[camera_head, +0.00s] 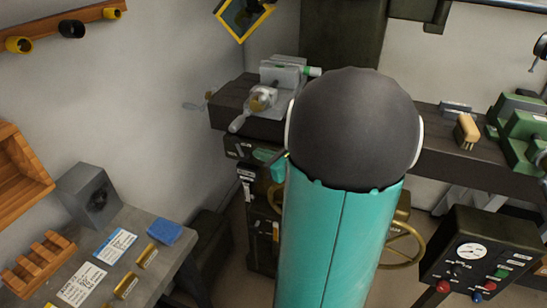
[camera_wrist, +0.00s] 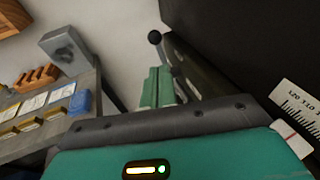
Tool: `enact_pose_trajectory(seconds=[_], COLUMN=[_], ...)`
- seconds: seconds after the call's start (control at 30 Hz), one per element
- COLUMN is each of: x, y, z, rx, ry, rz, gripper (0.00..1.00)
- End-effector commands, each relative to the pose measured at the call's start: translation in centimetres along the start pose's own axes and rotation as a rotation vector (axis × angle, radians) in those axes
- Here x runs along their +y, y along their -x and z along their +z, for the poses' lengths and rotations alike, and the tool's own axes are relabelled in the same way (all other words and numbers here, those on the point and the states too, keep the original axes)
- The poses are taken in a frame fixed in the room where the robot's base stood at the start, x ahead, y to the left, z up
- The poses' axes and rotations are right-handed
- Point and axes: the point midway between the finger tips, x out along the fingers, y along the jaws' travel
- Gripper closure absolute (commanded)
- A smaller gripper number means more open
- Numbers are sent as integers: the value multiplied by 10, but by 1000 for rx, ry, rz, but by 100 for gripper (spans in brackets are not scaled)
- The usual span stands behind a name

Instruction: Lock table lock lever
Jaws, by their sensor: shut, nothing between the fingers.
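A lever with a black ball knob (camera_wrist: 155,37) shows in the wrist view, just beyond my fingertips; its thin rod runs down to the right behind them. I take it to be the table lock lever. My gripper (camera_wrist: 157,84) is shut and empty, its green fingers pointing up at the rod. The knob stands clear above the fingertips; I cannot tell whether the fingers touch the rod. In the head view my arm covers the middle of the dark machine table (camera_head: 465,160), and I cannot make out the lever clearly there.
A vise (camera_head: 283,75) sits on the table's left end. A brass handwheel (camera_head: 405,245) shows right of my arm. A control box (camera_head: 480,255) stands at front right. A grey bench (camera_head: 150,230) with a blue sponge (camera_head: 165,231) is at left. Open floor is narrow between.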

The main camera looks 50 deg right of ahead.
Motion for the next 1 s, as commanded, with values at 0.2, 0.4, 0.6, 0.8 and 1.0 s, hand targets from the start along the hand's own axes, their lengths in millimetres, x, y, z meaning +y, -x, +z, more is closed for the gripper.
enact_pose_trajectory(seconds=[0.2, 0.4, 0.6, 0.8, 1.0], x=[1, 1, 1, 1, 2], y=[-43, -64, -67, -67, -68], z=[0, 0, 0, 0, 2], rx=[0, 0, 1, 1, 25], ry=[0, 0, 1, 1, 12], rz=[4, 2, 1, 1, 2], gripper=[100, 100, 100, 100, 100])
